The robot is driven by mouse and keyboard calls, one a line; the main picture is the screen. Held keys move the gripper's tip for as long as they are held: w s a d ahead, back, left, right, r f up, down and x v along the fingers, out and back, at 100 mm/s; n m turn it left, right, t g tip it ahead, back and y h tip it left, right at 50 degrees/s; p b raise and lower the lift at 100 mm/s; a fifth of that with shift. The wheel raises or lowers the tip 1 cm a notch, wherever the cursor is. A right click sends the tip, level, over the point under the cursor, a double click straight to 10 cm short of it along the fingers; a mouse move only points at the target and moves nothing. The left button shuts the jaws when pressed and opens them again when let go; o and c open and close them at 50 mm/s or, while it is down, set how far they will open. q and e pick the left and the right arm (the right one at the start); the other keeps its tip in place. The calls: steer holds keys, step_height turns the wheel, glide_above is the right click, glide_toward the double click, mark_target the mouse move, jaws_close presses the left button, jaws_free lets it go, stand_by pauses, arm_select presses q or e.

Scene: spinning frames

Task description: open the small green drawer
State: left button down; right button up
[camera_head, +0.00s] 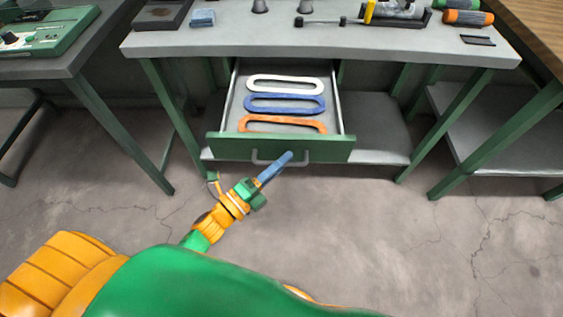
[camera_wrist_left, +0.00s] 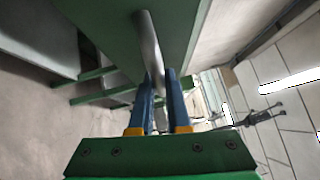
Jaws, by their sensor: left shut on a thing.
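The small green drawer (camera_head: 280,149) is pulled out from under the grey workbench, and its inside shows. A white, a blue and an orange oblong ring lie in it. A grey bar handle (camera_head: 262,161) is on its front. My left gripper (camera_head: 288,156) is at the right part of this handle. In the left wrist view, the blue fingers of the gripper (camera_wrist_left: 160,85) are shut on the metal handle (camera_wrist_left: 150,50), which runs between them. My right gripper is in neither view.
The workbench top (camera_head: 300,38) carries tools, a blue block (camera_head: 202,18) and small grey cups. A green machine (camera_head: 45,35) stands on the table at left. A wooden-topped table (camera_head: 535,30) is at right. The cracked floor (camera_head: 400,240) in front is clear.

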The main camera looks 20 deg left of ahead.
arm_select(q)
steer(key=c, duration=0.9)
jaws_free()
steer(key=shift+w, duration=0.1)
steer(key=b+v, duration=0.1)
steer(key=v, duration=0.6)
steer(key=shift+a, duration=0.1)
